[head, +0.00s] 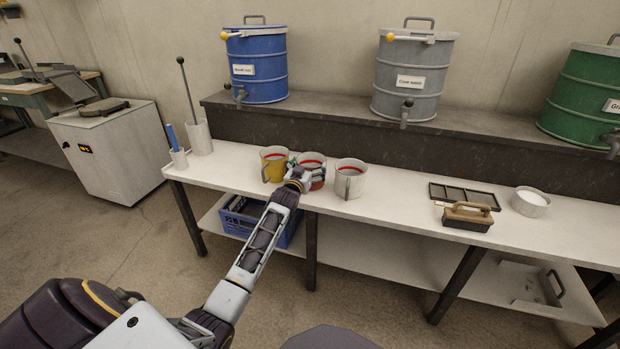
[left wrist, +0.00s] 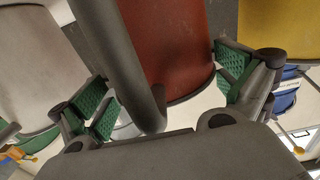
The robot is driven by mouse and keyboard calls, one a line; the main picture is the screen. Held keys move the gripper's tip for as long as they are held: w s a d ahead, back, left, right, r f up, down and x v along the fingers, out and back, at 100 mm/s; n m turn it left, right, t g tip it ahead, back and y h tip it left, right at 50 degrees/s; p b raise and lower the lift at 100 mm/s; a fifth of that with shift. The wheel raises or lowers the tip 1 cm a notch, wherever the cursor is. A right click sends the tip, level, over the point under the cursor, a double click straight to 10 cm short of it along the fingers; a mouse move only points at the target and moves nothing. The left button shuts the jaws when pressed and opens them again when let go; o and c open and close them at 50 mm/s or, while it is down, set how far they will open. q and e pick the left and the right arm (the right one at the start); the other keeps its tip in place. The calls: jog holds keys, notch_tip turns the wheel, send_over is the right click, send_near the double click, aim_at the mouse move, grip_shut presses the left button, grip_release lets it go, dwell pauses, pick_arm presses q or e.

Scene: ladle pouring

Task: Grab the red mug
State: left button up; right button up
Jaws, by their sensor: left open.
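The red mug (head: 313,164) stands on the white table between a yellow mug (head: 273,159) and a white mug (head: 350,176). My left gripper (head: 303,181) reaches its near side and covers part of it. In the left wrist view the red mug (left wrist: 180,45) fills the middle, with its grey handle (left wrist: 118,60) toward me. The open green-padded fingers (left wrist: 165,95) lie on either side of the handle and lower body. I cannot tell whether the pads touch. My right gripper is not in view.
The yellow mug (left wrist: 278,30) and white mug (left wrist: 40,60) stand close on both sides. A brush (head: 467,216), a dark tray (head: 464,195) and a white bowl (head: 530,202) lie to the right. A blue crate (head: 262,224) is on the lower shelf. Table between white mug and tray is clear.

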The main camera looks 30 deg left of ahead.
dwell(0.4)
pick_arm(q)
jog(key=c, duration=1.4)
jog(key=shift+o, duration=0.2)
jog(key=shift+r, duration=0.1)
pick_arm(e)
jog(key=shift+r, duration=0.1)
pick_arm(q)
notch_tip(320, 180, up, 10)
jog(key=p, duration=0.3)
jog(key=shift+p, duration=0.4)
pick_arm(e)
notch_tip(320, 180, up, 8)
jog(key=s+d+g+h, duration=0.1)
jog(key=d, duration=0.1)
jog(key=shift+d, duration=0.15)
